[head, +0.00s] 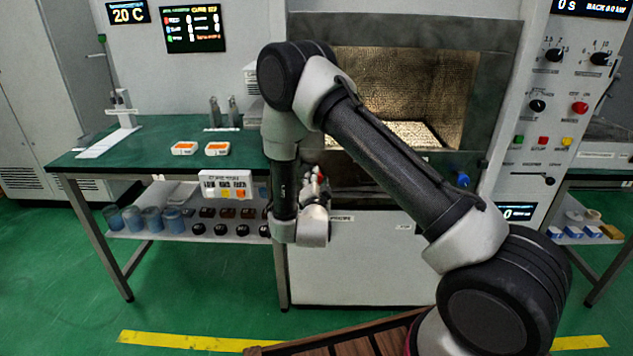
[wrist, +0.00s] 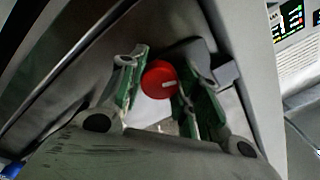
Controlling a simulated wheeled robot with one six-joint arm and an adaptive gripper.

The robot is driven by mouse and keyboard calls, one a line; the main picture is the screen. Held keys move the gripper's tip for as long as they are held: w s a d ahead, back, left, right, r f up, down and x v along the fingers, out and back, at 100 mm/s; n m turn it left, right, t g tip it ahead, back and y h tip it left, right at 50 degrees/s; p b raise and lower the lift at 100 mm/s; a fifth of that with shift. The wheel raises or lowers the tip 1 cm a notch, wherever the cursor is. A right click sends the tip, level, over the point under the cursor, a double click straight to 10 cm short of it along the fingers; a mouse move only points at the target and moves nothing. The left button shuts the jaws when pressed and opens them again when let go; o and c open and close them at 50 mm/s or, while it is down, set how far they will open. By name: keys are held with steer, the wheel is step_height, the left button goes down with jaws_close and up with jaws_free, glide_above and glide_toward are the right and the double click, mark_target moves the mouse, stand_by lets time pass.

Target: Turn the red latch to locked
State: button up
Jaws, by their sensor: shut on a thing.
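The red latch (wrist: 159,80) is a round red knob with a short white mark on its face, which points to the right in the wrist view. It sits on the grey metal front of the microwave generator. My gripper (wrist: 162,72) has its green-padded fingers on both sides of the knob and is shut on it. A small bit of red shows there, too small to read the latch's angle.
The lit chamber (head: 440,85) stands open behind my arm. A blue knob (head: 462,180) is at its lower right. A control panel (head: 545,120) with knobs and buttons is on the right. A green-topped bench (head: 150,150) with orange-labelled boxes stands on the left.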

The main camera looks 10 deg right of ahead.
steer(key=shift+m, duration=1.1)
steer(key=o, duration=1)
steer(key=shift+o, duration=0.2)
steer(key=v, duration=1.2)
